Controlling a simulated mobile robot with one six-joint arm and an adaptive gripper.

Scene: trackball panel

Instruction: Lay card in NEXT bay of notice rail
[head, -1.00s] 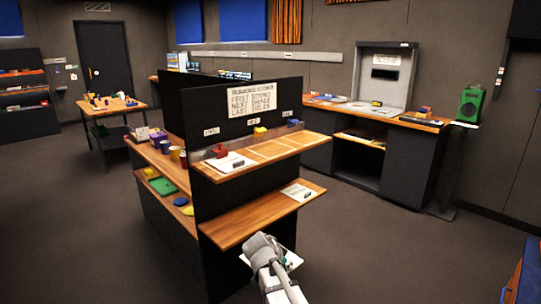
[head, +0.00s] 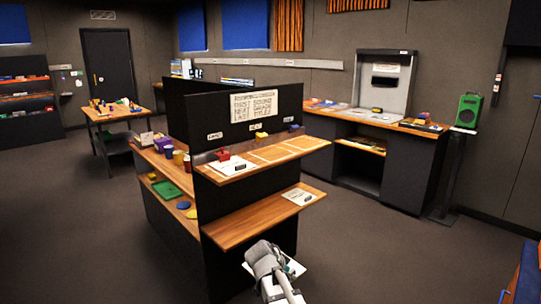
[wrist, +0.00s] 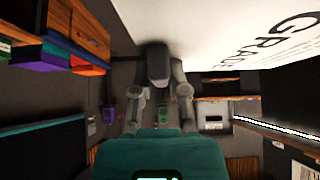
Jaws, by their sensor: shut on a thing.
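My gripper (head: 264,256) is at the bottom middle of the head view, shut on a white card (head: 298,268). The card shows on both sides of it, below and in front of the lower shelf. In the wrist view the card (wrist: 220,30) fills the top right, with large print reading "GRADE". The notice rail (head: 290,146) is the upper wooden shelf against the dark panel. Its left bay holds a white card (head: 235,169) with a red block (head: 223,155) behind. The right bay looks bare too.
The lower shelf (head: 245,221) juts out between my gripper and the rail, bearing another card (head: 299,196). A sign (head: 254,105) hangs on the panel. Cups and a green tray (head: 166,189) are on the left side shelves.

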